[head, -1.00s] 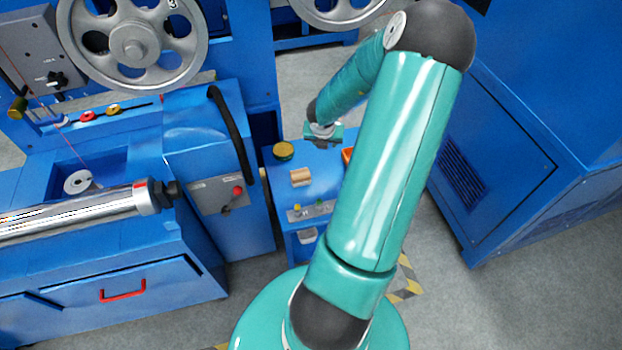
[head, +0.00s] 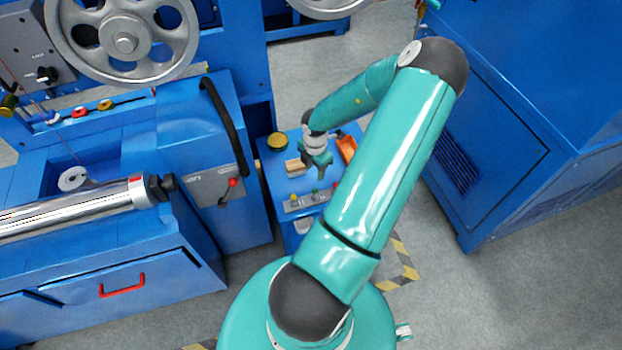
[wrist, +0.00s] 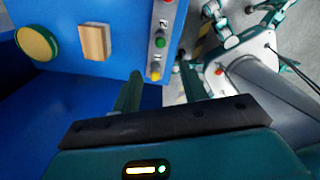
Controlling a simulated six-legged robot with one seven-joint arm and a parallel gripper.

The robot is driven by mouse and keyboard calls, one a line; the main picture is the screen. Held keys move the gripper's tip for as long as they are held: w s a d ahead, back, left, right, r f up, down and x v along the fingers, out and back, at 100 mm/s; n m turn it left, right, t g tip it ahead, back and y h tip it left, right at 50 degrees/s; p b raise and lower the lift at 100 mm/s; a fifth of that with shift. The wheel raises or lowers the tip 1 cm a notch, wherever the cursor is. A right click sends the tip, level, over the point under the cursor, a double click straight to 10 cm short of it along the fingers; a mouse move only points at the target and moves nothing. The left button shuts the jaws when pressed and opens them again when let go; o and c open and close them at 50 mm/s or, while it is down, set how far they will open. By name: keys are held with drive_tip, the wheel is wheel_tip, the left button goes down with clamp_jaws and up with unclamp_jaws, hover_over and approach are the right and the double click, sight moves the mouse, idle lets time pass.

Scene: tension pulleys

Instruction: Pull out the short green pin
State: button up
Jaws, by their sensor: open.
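The short green pin (head: 315,191) stands in a grey strip (head: 304,202) on the small blue cabinet, between a yellow pin (head: 293,201) and a red pin (head: 336,187). In the wrist view the green pin (wrist: 160,42) shows as a green knob, above the yellow pin (wrist: 155,76) and below the red one, which is cut by the frame edge. My gripper (head: 321,177) is just behind the strip in the head view. In the wrist view my gripper (wrist: 160,68) is open and empty, its fingers apart. The green pin lies beyond the fingertips, with no visible contact.
A wooden block (head: 294,167) and a yellow-topped round tin (head: 278,141) stand on the cabinet left of my gripper. An orange tray (head: 347,149) is on its right. Large blue machines flank the cabinet. Grey floor is open in front and to the right.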

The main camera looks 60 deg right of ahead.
sight(315, 189)
wheel_tip(315, 189, down, 13)
drive_tip(key=shift+s+d+r, duration=0.1)
drive_tip(key=shift+d, duration=0.05)
idle(0.4)
clamp_jaws()
